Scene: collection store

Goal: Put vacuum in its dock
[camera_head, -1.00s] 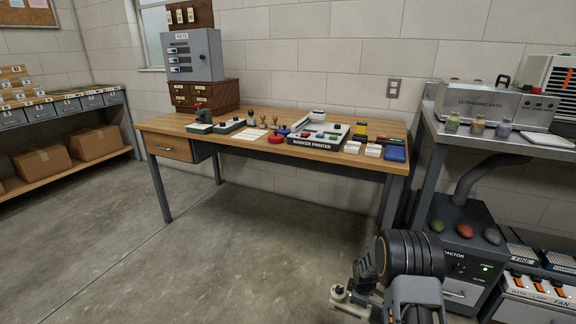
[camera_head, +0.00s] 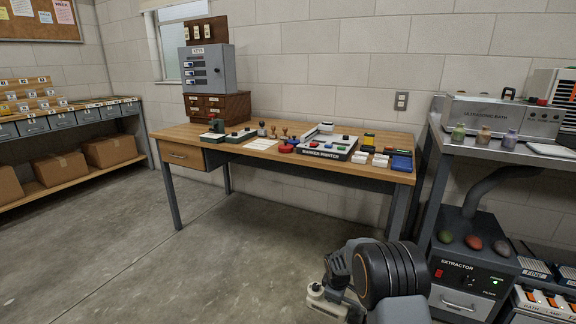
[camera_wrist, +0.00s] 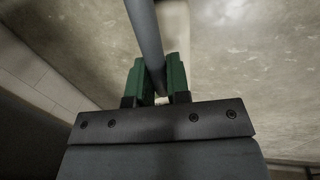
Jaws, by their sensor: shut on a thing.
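In the wrist view, the green fingers of my gripper (camera_wrist: 159,80) are shut on a smooth grey tube (camera_wrist: 146,32). The tube runs up out of the top of the picture, so its far end is hidden. It looks like the vacuum's tube, but the vacuum's body is not clearly seen. In the head view, my arm is at the bottom right, over the floor in front of the desk; my fingers and the held tube cannot be made out there. I cannot make out the dock in either view.
A wooden desk (camera_head: 170,136) with a marker printer (camera_head: 327,148) stands ahead. A steel bench (camera_head: 463,148) with an ultrasonic bath is at the right, an extractor (camera_head: 455,285) below it. Shelving with cardboard boxes (camera_head: 110,150) is at the left. The concrete floor (camera_head: 190,265) between is clear.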

